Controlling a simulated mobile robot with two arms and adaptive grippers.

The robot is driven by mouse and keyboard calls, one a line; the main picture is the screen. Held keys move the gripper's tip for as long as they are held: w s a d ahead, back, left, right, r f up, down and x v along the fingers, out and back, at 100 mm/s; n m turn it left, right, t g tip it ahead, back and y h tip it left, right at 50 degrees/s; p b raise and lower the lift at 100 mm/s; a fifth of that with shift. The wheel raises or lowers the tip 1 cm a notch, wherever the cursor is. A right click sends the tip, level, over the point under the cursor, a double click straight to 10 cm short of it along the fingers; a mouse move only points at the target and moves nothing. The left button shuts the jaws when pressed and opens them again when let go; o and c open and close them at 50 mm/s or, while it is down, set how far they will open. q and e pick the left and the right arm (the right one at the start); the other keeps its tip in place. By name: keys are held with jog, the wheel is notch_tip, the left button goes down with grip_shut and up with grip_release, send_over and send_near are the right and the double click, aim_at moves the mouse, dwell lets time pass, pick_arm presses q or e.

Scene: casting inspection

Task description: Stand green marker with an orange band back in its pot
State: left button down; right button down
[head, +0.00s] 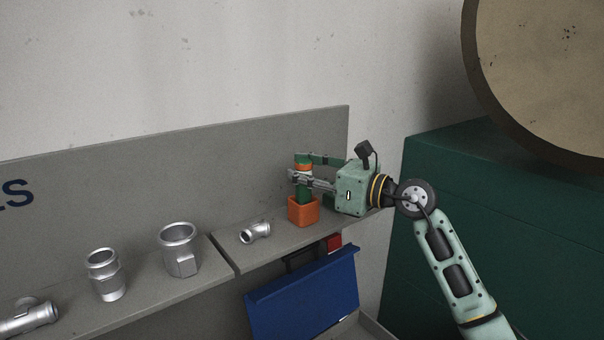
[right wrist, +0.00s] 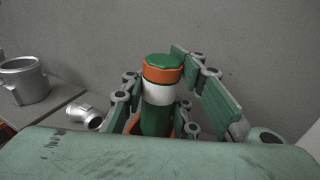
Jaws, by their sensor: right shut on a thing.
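The green marker with an orange band (head: 305,190) is upright at the orange pot (head: 303,211) on the shelf. In the right wrist view the marker (right wrist: 161,95) shows a green top, an orange band and a white band below it. My right gripper (head: 301,172) comes from the right and is shut on the marker's upper part, above the pot. The marker's lower end is hidden by the pot, and only a bit of orange shows beside it in the wrist view. My left gripper is not in view.
Metal castings stand along the shelf: a small pipe fitting (head: 255,232), a wide cup-shaped one (head: 179,249), a narrower one (head: 105,274) and one lying down (head: 28,316). A grey back panel (head: 200,165) rises behind. A blue bin (head: 305,292) is below the shelf.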

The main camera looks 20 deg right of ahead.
jog(key=shift+f+b, duration=0.75)
jog(key=shift+f, duration=0.25)
jog(key=c, duration=1.3)
grip_release()
jog(key=shift+s+d, duration=0.3)
jog(key=v, duration=1.1)
jog(key=shift+s, duration=0.1)
